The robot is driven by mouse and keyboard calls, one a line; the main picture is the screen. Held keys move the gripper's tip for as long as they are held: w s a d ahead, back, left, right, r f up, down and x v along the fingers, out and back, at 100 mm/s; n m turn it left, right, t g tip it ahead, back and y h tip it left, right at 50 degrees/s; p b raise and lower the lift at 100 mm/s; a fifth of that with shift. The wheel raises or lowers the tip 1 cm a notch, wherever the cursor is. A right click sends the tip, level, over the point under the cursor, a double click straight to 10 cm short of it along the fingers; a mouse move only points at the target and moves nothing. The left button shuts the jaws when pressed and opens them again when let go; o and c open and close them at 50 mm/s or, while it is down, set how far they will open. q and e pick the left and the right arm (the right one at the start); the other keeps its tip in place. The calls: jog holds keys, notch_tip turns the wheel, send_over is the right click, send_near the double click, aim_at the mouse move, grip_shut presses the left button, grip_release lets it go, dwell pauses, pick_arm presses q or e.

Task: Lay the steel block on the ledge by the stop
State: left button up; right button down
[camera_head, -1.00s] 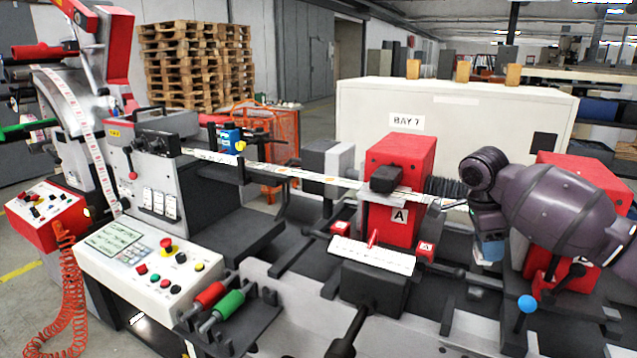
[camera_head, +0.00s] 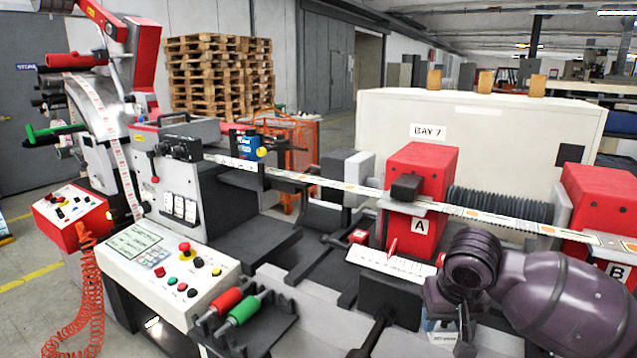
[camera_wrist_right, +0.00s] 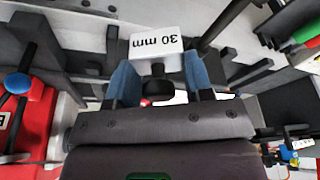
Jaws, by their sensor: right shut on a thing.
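The steel block (camera_wrist_right: 157,42) shows in the right wrist view as a pale face marked "30 mm", with a dark knob (camera_wrist_right: 157,88) below it in the picture. My right gripper (camera_wrist_right: 162,82) is shut on it, one blue-padded finger on each side. In the head view my right gripper (camera_head: 443,312) is low at the right, in front of red unit A (camera_head: 422,170). A pale, lettered part of the block (camera_head: 440,337) shows below it. I cannot tell which surface is the ledge or which part is the stop. My left gripper is not in view.
A white scale plate with a red pointer (camera_head: 390,262) lies just left of my right gripper. A label web (camera_head: 330,183) crosses behind it. Red and green rollers (camera_head: 225,301) and a control panel (camera_head: 150,262) stand at the left. A blue-knobbed lever (camera_wrist_right: 17,83) shows in the wrist view.

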jog(key=s+a+f, duration=0.1)
jog(key=s+f, duration=0.4)
jog(key=f, duration=0.1)
jog(key=shift+b, duration=0.4)
jog(key=shift+r, duration=0.1)
